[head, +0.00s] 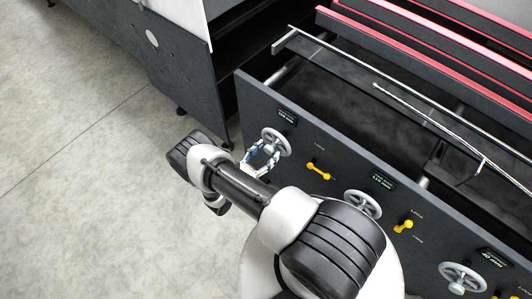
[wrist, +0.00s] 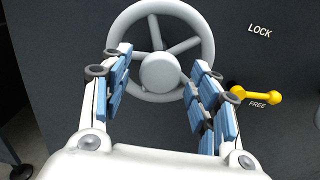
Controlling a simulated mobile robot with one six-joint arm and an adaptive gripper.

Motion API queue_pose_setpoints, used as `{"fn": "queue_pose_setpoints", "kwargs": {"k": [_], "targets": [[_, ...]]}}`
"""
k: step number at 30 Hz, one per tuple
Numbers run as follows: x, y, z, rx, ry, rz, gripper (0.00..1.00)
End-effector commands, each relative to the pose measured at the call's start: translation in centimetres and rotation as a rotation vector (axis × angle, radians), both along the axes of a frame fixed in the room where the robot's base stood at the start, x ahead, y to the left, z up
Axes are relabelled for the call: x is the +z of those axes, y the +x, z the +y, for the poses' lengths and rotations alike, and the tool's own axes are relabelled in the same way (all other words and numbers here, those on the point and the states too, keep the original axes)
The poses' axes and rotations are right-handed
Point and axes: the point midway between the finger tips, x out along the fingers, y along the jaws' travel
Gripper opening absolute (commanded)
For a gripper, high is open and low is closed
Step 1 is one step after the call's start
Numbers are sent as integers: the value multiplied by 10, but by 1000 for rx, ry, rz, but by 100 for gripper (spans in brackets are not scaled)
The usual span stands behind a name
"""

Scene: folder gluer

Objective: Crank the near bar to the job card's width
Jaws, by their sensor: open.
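A grey spoked handwheel (head: 276,143) is on the dark side panel, below a small display (head: 287,116) too small to read. In the wrist view the wheel (wrist: 160,50) faces me, its hub between my fingers. My gripper (head: 262,155) is open at this wheel; in the wrist view its blue-padded fingers (wrist: 160,85) stand either side of the hub and cover the lower rim. I cannot tell whether they touch it. A yellow lock lever (wrist: 258,96) lies right of the wheel, with an end by FREE; it also shows in the head view (head: 319,171). No job card is identifiable.
Two more handwheels, a middle one (head: 362,204) and a right one (head: 462,278), sit along the panel with displays. Another yellow lever (head: 403,226) is between them. Thin rails (head: 430,118) and red-edged belts (head: 440,40) lie above. Open floor (head: 80,150) is at left.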

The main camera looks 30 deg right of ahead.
Motion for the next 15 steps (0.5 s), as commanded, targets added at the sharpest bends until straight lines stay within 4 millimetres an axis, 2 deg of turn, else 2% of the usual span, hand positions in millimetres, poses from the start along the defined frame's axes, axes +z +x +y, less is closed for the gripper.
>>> {"fn": "queue_pose_setpoints", "kwargs": {"k": [8,15], "targets": [[0,1,-2,0,0,0,55],[0,1,-2,0,0,0,41]]}}
